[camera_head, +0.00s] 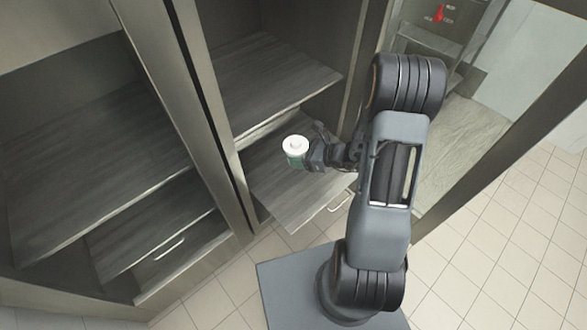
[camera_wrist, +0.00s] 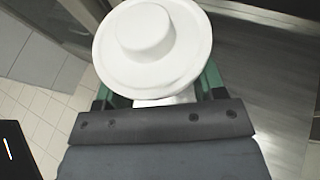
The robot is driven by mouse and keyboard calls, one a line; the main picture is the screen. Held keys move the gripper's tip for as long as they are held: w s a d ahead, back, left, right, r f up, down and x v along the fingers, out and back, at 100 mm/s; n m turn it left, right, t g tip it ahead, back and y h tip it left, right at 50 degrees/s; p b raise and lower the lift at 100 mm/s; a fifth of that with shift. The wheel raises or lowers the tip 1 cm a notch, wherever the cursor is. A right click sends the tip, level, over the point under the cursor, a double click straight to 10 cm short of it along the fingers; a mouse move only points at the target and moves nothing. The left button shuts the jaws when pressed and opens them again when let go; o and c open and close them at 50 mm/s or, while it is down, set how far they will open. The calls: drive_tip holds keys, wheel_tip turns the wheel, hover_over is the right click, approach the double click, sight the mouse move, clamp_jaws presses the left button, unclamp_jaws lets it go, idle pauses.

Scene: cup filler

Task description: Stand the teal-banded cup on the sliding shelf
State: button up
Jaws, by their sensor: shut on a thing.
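The teal-banded cup (camera_head: 296,149) has a white lid with a raised knob and a dark teal band below it. It is upright in the head view. My gripper (camera_head: 309,154) is shut on it from the right side. In the wrist view the white lid (camera_wrist: 150,45) fills the upper middle, with green on both sides beneath it. The sliding shelf (camera_head: 290,205) is pulled out of the cabinet at a low level, with a handle on its front. The cup appears over this shelf; whether its base touches the shelf is hidden.
A fixed shelf (camera_head: 265,80) is above and behind the sliding shelf. A cabinet post (camera_head: 205,110) stands to the left, with another shelved bay (camera_head: 90,160) beyond it. A machine with a red mark (camera_head: 438,14) is at the upper right. Tiled floor (camera_head: 490,250) is open at the right.

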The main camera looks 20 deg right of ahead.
drive_tip(key=s+f+t+b, duration=0.1)
drive_tip(key=s+f+b, duration=0.2)
drive_tip(key=f+b, duration=0.95)
drive_tip(key=shift+m+h, duration=0.3)
drive_tip(key=shift+m, duration=0.1)
drive_tip(key=w+d+f+b, duration=0.2)
drive_tip(key=w+d, duration=0.1)
drive_tip(key=w+d+f+b, duration=0.2)
drive_tip(key=w+d+b, duration=0.1)
drive_tip(key=w+d+f+b, duration=0.2)
drive_tip(key=w+d+f, duration=0.1)
drive_tip(key=shift+w+d+b, duration=0.1)
drive_tip(key=shift+d+b, duration=0.2)
drive_tip(key=shift+d, duration=0.05)
drive_tip(key=shift+w+d+f+b, duration=0.15)
drive_tip(key=shift+f+b, duration=0.25)
drive_tip(key=shift+f, duration=0.6)
drive_tip(key=shift+w+d+f+b, duration=0.15)
drive_tip(key=shift+f+b, duration=0.25)
drive_tip(key=shift+f, duration=0.55)
drive_tip(key=shift+f, duration=0.15)
drive_tip(key=o, duration=0.5)
drive_tip(key=shift+f, duration=0.1)
drive_tip(key=o, duration=0.5)
